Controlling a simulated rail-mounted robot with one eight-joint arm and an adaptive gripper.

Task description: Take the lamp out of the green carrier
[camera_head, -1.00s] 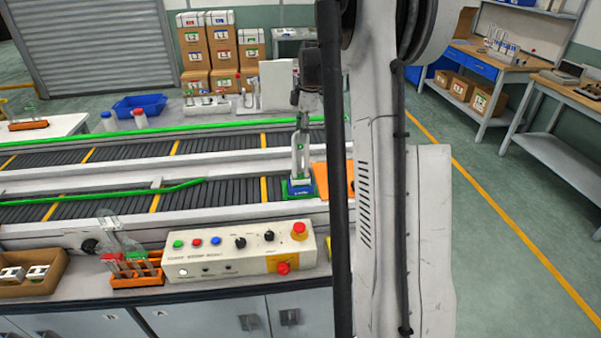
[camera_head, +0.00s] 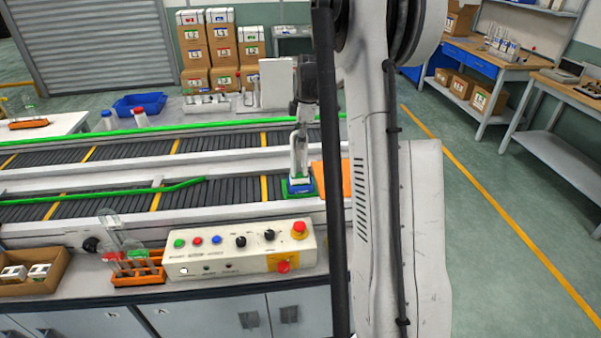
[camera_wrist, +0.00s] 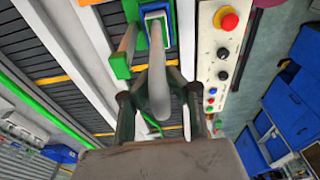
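The lamp (camera_head: 299,181) stands upright in the green carrier (camera_head: 286,193) on the near conveyor, low in front of my arm. It has a pale body and a blue base. In the wrist view the lamp's blue and white square base (camera_wrist: 155,14) shows at the top, and the green carrier (camera_wrist: 119,66) shows beside it. My gripper (camera_head: 299,150) points straight down over the lamp. In the wrist view my gripper (camera_wrist: 160,108) has a finger on each side of a pale upright part. Whether the fingers touch it cannot be told.
A control box (camera_head: 240,250) with buttons and a red stop knob stands in front of the conveyor. An orange rack (camera_head: 138,270) of glass tubes and a cardboard box (camera_head: 34,278) stand to its left. An orange plate (camera_head: 342,178) is just right of the carrier. A green rail (camera_head: 150,190) runs along the conveyor.

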